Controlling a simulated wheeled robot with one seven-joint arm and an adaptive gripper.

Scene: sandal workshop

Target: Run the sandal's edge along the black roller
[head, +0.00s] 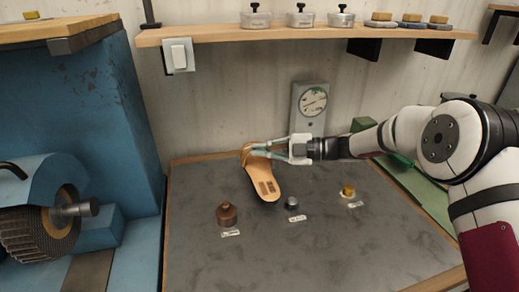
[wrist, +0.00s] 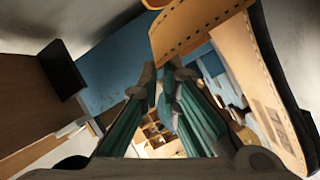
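The tan sandal (head: 263,182) has its sole facing the head camera and its strap end up, at the back left of the grey bench. My gripper (head: 258,150) reaches it from the right, its teal fingers closed at the strap. In the wrist view the finger tips (wrist: 163,72) nearly meet at the stitched strap (wrist: 195,24), with the sole (wrist: 245,70) running down the right. The exact grip point is partly hidden. At the left, the blue machine carries a dark ribbed roller (head: 40,236) with an orange-brown side face, apart from the sandal.
On the bench (head: 300,255) stand a brown pot (head: 227,215), a small grey metal piece (head: 291,203) and a brass piece (head: 348,191). A dial gauge (head: 311,102) stands behind. A shelf (head: 300,32) with jars hangs above. The blue cabinet (head: 95,120) borders the left; the front bench is clear.

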